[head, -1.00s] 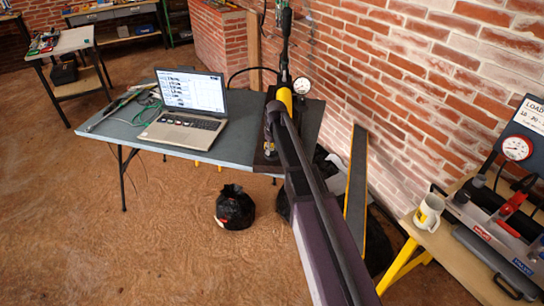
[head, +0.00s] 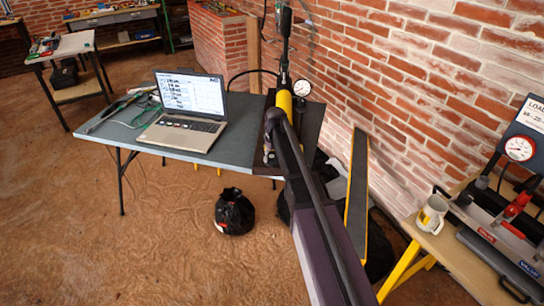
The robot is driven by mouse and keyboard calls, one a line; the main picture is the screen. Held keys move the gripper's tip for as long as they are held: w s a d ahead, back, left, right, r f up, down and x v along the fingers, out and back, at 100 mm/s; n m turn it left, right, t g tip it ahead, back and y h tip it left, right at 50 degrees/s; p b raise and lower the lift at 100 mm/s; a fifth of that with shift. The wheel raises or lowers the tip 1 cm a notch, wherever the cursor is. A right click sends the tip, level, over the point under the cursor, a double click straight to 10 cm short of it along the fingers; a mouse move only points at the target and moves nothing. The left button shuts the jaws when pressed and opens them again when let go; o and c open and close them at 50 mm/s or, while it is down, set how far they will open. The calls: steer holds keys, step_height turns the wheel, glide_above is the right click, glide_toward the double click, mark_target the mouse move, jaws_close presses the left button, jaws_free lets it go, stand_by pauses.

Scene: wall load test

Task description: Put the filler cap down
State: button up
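I cannot make out the filler cap for certain. A hydraulic hand pump (head: 500,225) stands on the wooden bench at the right, with a red part (head: 517,204) on top and small dark fittings beside it. My gripper cannot be made out in this view, so I cannot tell whether it holds anything.
A laptop (head: 188,117) and tools lie on the grey table (head: 225,151). A plank (head: 356,205) leans against the brick wall. The floor at left is open.

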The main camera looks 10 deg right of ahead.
mark_target(274, 161)
steer(key=shift+r, duration=0.2)
stand_by(0.3)
step_height(274, 161, up, 12)
steer(key=s+p, duration=0.1)
steer(key=p, duration=1.1)
steer(key=shift+s+d, duration=0.15)
steer(key=shift+d, duration=0.2)
steer(key=shift+f, duration=0.1)
steer(key=s+m+g, duration=0.1)
steer(key=s+m, duration=0.4)
steer(key=s, duration=2.2)
steer(key=shift+s+a+h, duration=0.3)
steer(key=shift+s+a, duration=0.05)
steer(key=shift+a, duration=0.1)
steer(key=shift+f, duration=0.1)
